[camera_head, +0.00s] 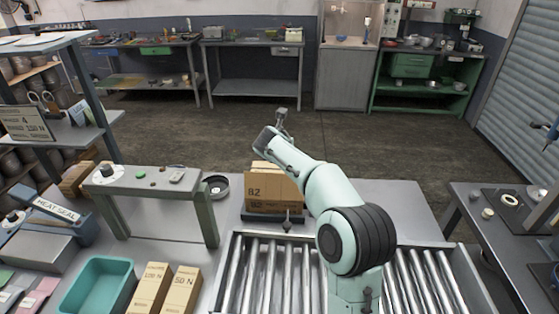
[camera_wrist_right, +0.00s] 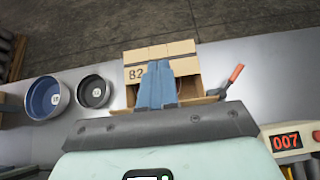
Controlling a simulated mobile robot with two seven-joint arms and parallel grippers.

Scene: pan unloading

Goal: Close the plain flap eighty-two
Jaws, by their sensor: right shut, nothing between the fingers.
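A brown cardboard box (camera_head: 276,190) stands just beyond the roller conveyor. Its panel marked 82 (camera_head: 255,192) faces me in the head view. In the right wrist view, the 82 marking is on the box's upper panel (camera_wrist_right: 190,49), left of centre. A cardboard edge (camera_wrist_right: 208,101) juts out low on the box. My right gripper (camera_wrist_right: 158,66) is shut and empty, its blue fingers in front of the box and covering part of it. Contact cannot be told. In the head view my right arm reaches over the conveyor, its fingertips not clear. My left gripper is not in view.
A red-handled lever (camera_wrist_right: 235,74) stands right of the box. Two round pans, one blue inside (camera_wrist_right: 47,97) and one dark (camera_wrist_right: 93,91), sit to its left. A small grey bench (camera_head: 150,180) and a teal tray (camera_head: 97,284) are left of the conveyor (camera_head: 226,285).

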